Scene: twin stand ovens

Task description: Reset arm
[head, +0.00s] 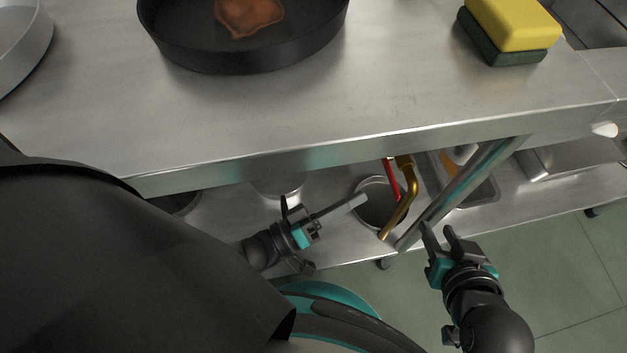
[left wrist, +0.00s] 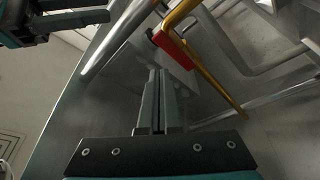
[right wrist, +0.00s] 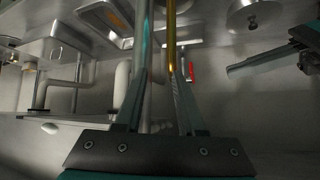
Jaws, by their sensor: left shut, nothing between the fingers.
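My left gripper (head: 362,199) is in the head view below the front edge of the steel table, pointing right, its fingers together and empty. The left wrist view also shows its closed fingers (left wrist: 158,98). Its tip is beside a round pot (head: 372,210) on the lower shelf. My right gripper (head: 437,230) is further right, in front of a slanted table leg, with its fingers apart. In the right wrist view its fingers (right wrist: 158,75) are spread, with the leg and a brass-coloured tube beyond them; I see nothing gripped.
A steel table (head: 330,115) carries a black pan (head: 245,55) holding a brown piece, and a yellow-green sponge (head: 510,30). Below are a brass tube (head: 404,205), a red handle (head: 392,180), the table leg (head: 465,190) and a tray (head: 483,192). Floor is clear at lower right.

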